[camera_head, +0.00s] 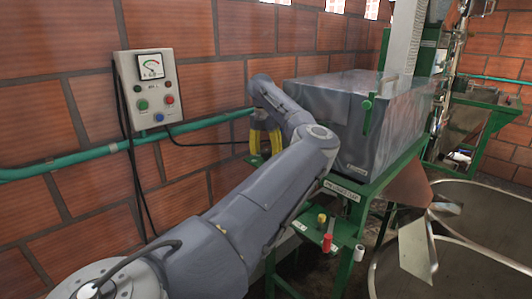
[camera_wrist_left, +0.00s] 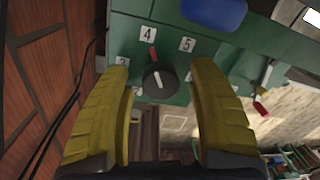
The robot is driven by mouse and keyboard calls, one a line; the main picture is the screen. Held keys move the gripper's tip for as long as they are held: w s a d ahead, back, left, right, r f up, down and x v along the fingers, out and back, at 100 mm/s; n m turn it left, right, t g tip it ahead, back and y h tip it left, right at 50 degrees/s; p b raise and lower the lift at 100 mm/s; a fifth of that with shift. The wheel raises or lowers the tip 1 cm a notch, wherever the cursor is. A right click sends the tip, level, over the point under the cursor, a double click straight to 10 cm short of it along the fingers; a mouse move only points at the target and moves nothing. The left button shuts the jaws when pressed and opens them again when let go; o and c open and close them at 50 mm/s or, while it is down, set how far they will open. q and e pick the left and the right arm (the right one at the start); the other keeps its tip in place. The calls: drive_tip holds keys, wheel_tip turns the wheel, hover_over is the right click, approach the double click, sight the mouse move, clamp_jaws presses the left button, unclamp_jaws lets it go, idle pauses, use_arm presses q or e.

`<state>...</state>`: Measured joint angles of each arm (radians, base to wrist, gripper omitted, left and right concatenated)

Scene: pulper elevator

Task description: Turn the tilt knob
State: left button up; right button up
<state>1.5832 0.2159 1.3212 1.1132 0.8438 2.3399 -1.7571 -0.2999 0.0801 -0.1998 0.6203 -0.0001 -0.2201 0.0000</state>
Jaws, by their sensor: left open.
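In the left wrist view, a round black knob (camera_wrist_left: 159,80) with a white line sits on a green panel (camera_wrist_left: 180,62). White number labels, including 4 and 5, stand around it, and a red pointer mark (camera_wrist_left: 153,54) lies just above it. My left gripper (camera_wrist_left: 160,72) is open, with one yellow finger on each side of the knob. Gaps show between the knob and both fingers, and depth is hard to judge. In the head view, my left gripper (camera_head: 265,138) points down beside the wall, and my arm and fingers hide the knob.
A grey control box (camera_head: 149,90) with a gauge and coloured buttons hangs on the brick wall. A green pipe (camera_head: 75,160) runs along the wall. A grey machine housing (camera_head: 345,105) stands right of my gripper. A blue part (camera_wrist_left: 213,12) shows beyond the knob.

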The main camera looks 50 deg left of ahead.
use_arm(q)
clamp_jaws()
idle(0.3)
idle(0.3)
drive_tip(key=n, duration=0.5)
drive_tip(key=shift+s+n, duration=0.1)
drive_tip(key=shift+n, duration=0.3)
drive_tip(key=n, duration=0.6)
drive_tip(key=shift+y, duration=0.4)
drive_tip(key=n, duration=0.6)
drive_tip(key=shift+s+n, duration=0.1)
drive_tip(key=shift+n, duration=0.3)
drive_tip(key=n, duration=0.5)
drive_tip(key=shift+y, duration=0.3)
drive_tip(key=shift+n, duration=0.3)
unclamp_jaws()
